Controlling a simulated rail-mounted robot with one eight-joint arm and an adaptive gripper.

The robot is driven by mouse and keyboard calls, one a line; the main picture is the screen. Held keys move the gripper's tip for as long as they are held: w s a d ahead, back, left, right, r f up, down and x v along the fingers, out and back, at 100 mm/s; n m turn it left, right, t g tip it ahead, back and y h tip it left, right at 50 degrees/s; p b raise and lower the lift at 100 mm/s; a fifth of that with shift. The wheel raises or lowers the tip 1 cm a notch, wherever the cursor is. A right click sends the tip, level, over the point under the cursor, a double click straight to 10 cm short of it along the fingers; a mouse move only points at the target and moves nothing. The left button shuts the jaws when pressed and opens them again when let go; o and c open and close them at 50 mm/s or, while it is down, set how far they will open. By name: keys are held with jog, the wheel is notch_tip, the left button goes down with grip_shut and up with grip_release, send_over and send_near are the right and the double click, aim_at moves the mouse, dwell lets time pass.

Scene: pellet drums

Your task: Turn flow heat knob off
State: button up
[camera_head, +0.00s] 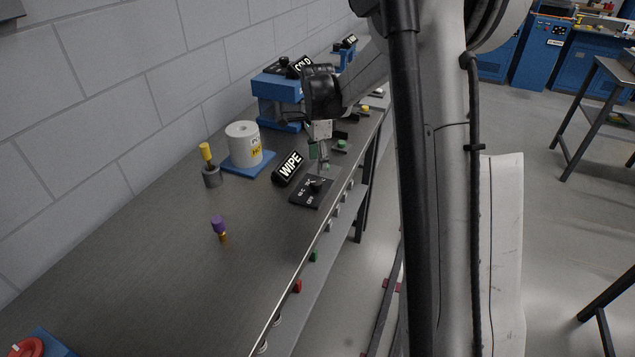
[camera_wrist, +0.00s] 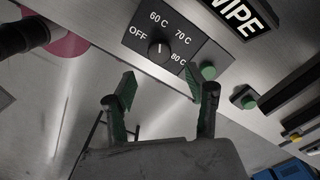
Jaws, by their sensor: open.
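The black heat knob (camera_wrist: 159,50) sits on a dark panel (camera_wrist: 140,58) marked OFF, 60 C, 70 C and 80 C. Its small white mark appears to point up toward 60 C, between OFF and 70 C. In the head view the knob (camera_head: 317,185) and its panel (camera_head: 299,198) are near the table's front edge. My gripper (camera_wrist: 159,87) is open and empty, its green-padded fingers spread on either side of the knob in the wrist picture. In the head view my gripper (camera_head: 318,158) is just above and behind the panel; the gap to the knob is hard to judge.
A black WIPE sign (camera_head: 288,168) stands beside the panel. A green button (camera_wrist: 208,71) is close to my right finger.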

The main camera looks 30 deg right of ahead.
aim_at(318, 181)
notch_tip(318, 181, down, 9)
jog(key=shift+r+p, duration=0.1)
jog(key=shift+p, duration=0.25)
jog(key=c, duration=1.1)
jog(key=shift+c, duration=0.2)
